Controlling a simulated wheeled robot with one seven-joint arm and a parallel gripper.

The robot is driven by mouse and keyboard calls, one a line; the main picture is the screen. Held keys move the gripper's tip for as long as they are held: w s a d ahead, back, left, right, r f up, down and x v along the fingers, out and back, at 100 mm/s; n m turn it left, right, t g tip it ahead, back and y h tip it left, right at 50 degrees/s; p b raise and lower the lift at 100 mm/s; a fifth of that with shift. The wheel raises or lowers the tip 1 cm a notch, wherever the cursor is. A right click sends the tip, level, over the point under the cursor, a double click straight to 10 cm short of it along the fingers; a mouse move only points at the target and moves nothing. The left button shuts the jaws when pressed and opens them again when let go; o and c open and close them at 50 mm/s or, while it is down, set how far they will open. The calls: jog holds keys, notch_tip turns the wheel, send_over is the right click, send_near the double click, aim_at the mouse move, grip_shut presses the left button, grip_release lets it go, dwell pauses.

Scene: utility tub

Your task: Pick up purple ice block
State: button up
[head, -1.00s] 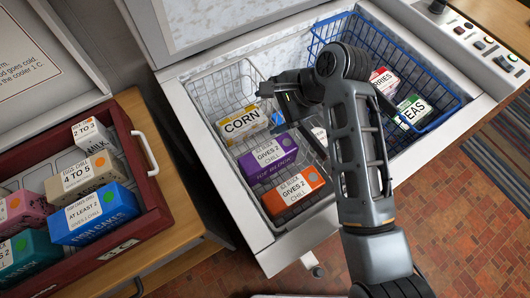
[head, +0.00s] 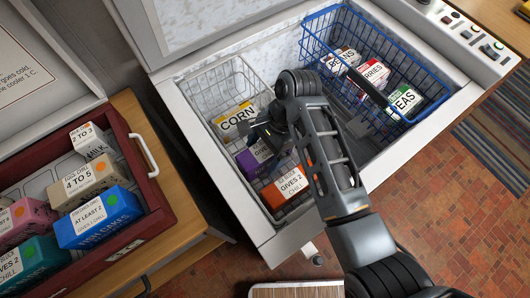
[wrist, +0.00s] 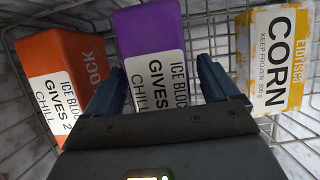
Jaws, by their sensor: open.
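The purple ice block (head: 256,160) lies in the white wire basket (head: 206,98) in the left part of the open freezer tub. Its label reads "ICE BLOCK GIVES 2 CHILL" in the wrist view (wrist: 152,38). My gripper (wrist: 162,78) is open and empty, its two dark fingers pointing toward the purple block, one near each side. I cannot tell whether they touch it. In the head view my gripper (head: 274,138) hides part of the block.
An orange ice block (head: 288,188) sits on one side of the purple one and a corn box (head: 236,120) on the other. A blue wire basket (head: 436,66) with several boxes stands to the right. A dark red cooler (head: 163,213) stands left.

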jog(key=shift+s+a+f, duration=0.1)
jog(key=shift+f, duration=0.35)
jog(key=shift+f, duration=0.25)
dwell(0.4)
jog(key=c, duration=1.5)
